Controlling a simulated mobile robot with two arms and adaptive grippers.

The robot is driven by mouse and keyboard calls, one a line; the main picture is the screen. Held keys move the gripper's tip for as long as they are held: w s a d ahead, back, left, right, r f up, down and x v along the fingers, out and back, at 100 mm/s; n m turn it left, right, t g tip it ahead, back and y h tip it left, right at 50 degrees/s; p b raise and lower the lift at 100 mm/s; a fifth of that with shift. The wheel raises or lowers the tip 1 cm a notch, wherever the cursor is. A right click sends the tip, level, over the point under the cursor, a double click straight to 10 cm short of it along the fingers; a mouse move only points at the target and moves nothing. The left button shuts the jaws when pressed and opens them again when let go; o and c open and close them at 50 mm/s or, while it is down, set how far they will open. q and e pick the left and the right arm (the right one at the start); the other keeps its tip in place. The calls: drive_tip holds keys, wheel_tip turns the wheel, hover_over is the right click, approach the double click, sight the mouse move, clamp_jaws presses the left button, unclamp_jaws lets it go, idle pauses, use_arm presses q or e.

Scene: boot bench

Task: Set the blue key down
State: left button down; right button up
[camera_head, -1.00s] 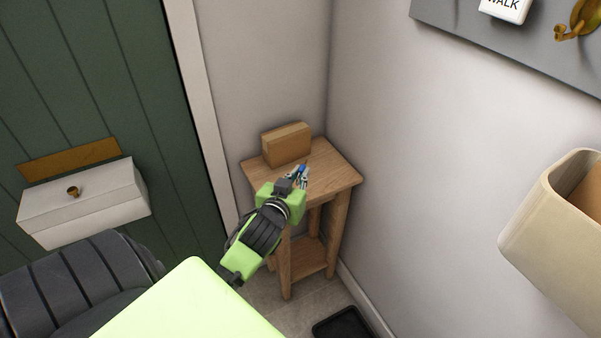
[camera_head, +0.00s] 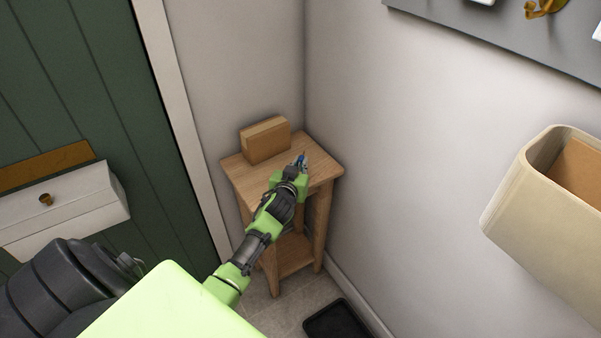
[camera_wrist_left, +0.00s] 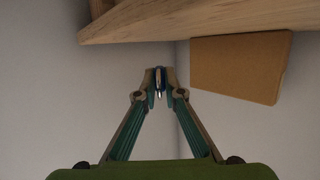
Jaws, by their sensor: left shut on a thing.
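The blue key (camera_head: 301,158) shows as a small blue bit at the tips of my left gripper (camera_head: 300,164). In the left wrist view, my left gripper (camera_wrist_left: 160,78) is shut on the key (camera_wrist_left: 161,82), a thin dark blue and silver piece between the fingertips. In the head view the gripper is over the right part of a small wooden table (camera_head: 325,166). The table's edge (camera_wrist_left: 170,22) is at the top of the left wrist view, apart from the fingertips in the picture. I cannot tell how high the key is. My right gripper is not in view.
A brown box (camera_head: 265,142) stands at the back of the tabletop, left of the gripper; it also shows in the left wrist view (camera_wrist_left: 238,66). Walls close in behind and right of the table. A dark tray (camera_head: 340,322) lies on the floor.

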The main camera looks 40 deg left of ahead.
use_arm(q)
drive_tip(key=f, duration=0.3)
drive_tip(key=shift+w+f+b, duration=0.2)
drive_tip(key=shift+f+b, duration=0.05)
drive_tip(key=shift+b, duration=0.05)
drive_tip(key=shift+f, duration=0.2)
drive_tip(key=c, duration=2.1)
unclamp_jaws()
drive_tip(key=shift+c, duration=0.2)
drive_tip(key=shift+r, duration=0.1)
